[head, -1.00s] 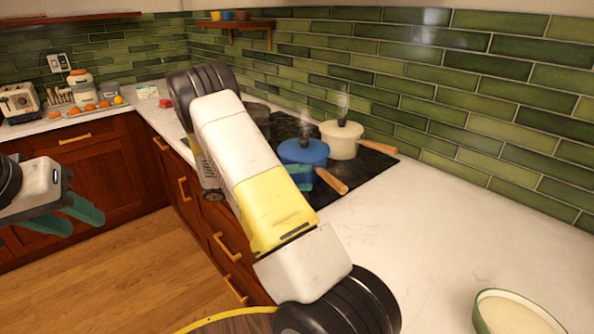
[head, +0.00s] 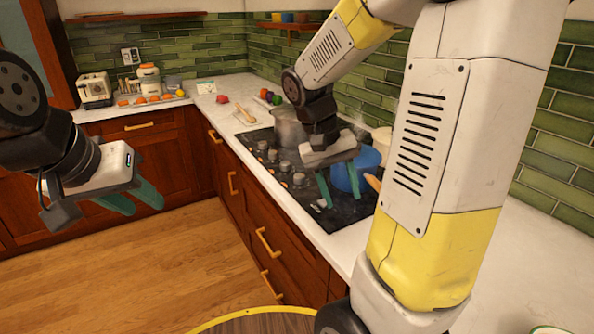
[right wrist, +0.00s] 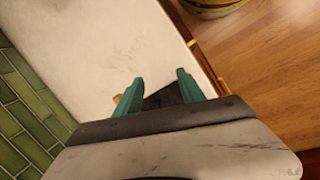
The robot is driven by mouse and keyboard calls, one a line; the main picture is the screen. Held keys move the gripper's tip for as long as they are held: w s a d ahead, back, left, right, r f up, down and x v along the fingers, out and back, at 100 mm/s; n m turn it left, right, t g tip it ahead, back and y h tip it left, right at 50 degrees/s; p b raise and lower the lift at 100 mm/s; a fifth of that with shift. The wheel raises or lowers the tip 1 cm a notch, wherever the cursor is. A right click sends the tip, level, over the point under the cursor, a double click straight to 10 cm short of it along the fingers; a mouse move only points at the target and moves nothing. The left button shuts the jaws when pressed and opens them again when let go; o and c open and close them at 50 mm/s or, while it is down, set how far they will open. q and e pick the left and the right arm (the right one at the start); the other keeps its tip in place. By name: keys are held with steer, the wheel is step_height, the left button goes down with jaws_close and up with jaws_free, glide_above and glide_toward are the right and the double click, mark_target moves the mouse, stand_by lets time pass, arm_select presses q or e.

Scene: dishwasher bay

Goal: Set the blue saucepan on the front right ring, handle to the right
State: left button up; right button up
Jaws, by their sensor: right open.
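The blue saucepan (head: 366,160) sits on the black hob (head: 345,213) near its right end, partly hidden by my right gripper and arm. A short piece of its wooden handle (head: 373,182) shows, pointing toward the near right; the rest is behind my arm. My right gripper (head: 346,201) is open and empty, fingers pointing down, in front of the saucepan over the hob's front right part. In the right wrist view, bare counter and a dark hob corner (right wrist: 165,97) show between the fingers. My left gripper (head: 141,205) is open and empty, over the floor.
A grey pot (head: 288,128) stands on the hob's far part. A cream pot (head: 381,138) stands behind the saucepan, mostly hidden. The near counter (head: 510,270) looks mostly clear. A toaster (head: 95,90) stands far left.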

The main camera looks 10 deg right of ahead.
steer(key=s+a+r+n+t+y, duration=0.2)
steer(key=s+a+r+t+y, duration=0.3)
steer(key=a+r+t, duration=0.3)
steer(key=shift+s+a+r+y, duration=0.3)
steer(key=shift+s+a+r, duration=0.25)
steer(key=shift+s, duration=0.35)
steer(key=shift+d, duration=0.15)
